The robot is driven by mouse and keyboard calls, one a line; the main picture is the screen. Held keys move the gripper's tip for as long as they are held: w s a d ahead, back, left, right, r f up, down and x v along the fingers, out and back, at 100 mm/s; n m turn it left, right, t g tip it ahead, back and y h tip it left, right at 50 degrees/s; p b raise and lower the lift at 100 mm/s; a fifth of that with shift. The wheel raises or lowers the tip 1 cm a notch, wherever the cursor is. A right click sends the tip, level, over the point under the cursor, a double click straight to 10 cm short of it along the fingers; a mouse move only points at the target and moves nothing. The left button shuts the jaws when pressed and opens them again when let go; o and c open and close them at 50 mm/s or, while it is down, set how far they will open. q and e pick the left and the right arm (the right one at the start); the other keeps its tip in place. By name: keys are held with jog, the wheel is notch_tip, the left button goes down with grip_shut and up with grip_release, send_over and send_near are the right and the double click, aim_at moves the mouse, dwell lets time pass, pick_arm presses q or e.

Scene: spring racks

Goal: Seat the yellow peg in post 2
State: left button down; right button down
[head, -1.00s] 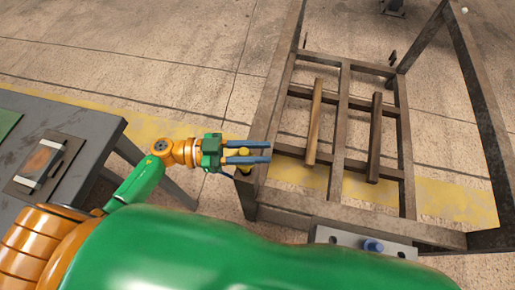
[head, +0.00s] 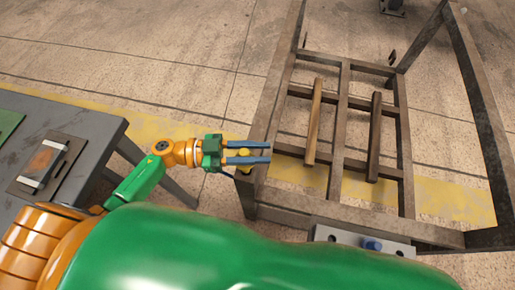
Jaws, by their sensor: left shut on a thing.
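My left gripper (head: 247,153) is at the near left corner of the metal rack frame, its two blue-grey fingers pointing right. It is shut on the yellow peg (head: 244,168), which shows only as small yellow patches between and below the fingers. The fingertips overlap the rack's left post in the picture, and I cannot tell whether the peg touches it. I cannot make out which post is post 2. My right gripper is not in view.
The brown metal rack (head: 345,110) stands at right, with two loose-looking bars (head: 374,140) across it. A grey plate with a blue knob (head: 372,244) sits at its near edge. A grey table (head: 80,120) with a small fixture is at left. My green arm covers the bottom.

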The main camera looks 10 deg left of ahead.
pick_arm(q)
jog(key=shift+r, duration=0.1)
dwell(0.4)
jog(key=shift+f+b, duration=2.5)
jog(key=shift+f, duration=0.75)
jog(key=shift+r, duration=0.1)
notch_tip(320, 180, up, 6)
jog(key=p, duration=0.6)
jog(key=shift+f, duration=0.2)
dwell(1.4)
jog(key=shift+f+b, duration=1.3)
jog(key=shift+f, duration=0.4)
